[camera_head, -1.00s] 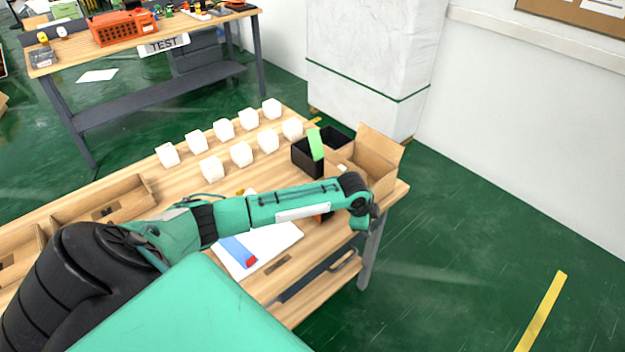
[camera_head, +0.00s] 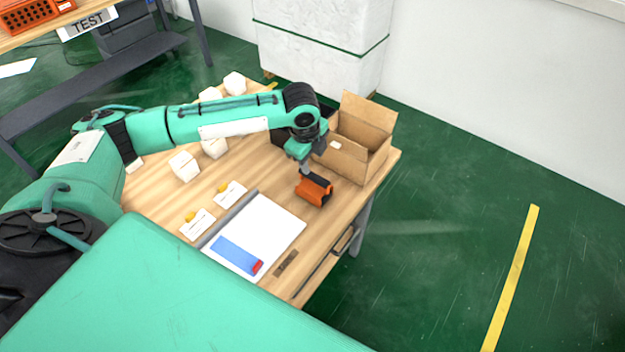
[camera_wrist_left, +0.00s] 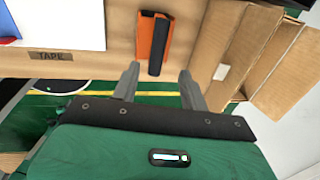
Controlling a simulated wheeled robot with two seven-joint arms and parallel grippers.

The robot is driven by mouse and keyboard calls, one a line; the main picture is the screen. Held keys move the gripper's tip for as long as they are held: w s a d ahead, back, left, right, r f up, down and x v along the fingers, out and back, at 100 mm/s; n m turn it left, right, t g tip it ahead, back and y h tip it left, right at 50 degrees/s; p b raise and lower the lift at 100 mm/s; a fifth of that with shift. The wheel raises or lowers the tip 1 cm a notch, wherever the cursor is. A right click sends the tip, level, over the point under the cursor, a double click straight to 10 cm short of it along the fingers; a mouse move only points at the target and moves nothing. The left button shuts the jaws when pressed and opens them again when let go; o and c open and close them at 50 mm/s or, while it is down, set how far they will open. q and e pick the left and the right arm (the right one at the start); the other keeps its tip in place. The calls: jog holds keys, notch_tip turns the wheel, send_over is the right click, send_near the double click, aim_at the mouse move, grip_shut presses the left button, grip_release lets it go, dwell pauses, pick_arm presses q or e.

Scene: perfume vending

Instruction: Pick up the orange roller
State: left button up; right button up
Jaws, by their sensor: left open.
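The orange roller (camera_head: 312,193), orange with a black part, lies on the wooden table near its right end. In the left wrist view the roller (camera_wrist_left: 146,38) lies just beyond the fingertips, roughly in line with the gap between them. My left gripper (camera_head: 305,168) is above and just behind the roller in the head view, partly hidden by its own wrist. In the left wrist view my left gripper (camera_wrist_left: 159,74) is open, with nothing between its fingers. My right gripper is not in view.
An open cardboard box (camera_head: 345,160) stands close to the right of the left gripper. A white board (camera_head: 280,226) with a blue and red item lies in front. White blocks (camera_head: 184,166) and small cards (camera_head: 198,224) lie to the left. A black container is partly hidden behind the wrist.

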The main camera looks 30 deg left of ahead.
aim_at(315, 175)
pick_arm(q)
jog(key=f, duration=0.3)
jog(key=shift+w+a+f, duration=0.15)
jog(key=shift+w+a, duration=0.1)
jog(key=shift+w, duration=0.1)
jog(key=shift+w+f+p, duration=0.1)
jog(key=shift+f+p, duration=0.2)
jog(key=shift+f, duration=0.35)
jog(key=shift+d+f, duration=0.15)
jog(key=shift+f, duration=0.05)
jog(key=f, duration=0.1)
jog(key=f+p, duration=0.1)
jog(key=f, duration=0.1)
jog(key=f+p, duration=0.1)
jog(key=shift+w+d+f, duration=0.2)
jog(key=shift+w+f, duration=0.05)
jog(key=shift+f, duration=0.15)
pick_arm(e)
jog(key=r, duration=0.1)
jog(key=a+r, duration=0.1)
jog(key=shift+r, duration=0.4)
pick_arm(q)
jog(key=c, duration=1)
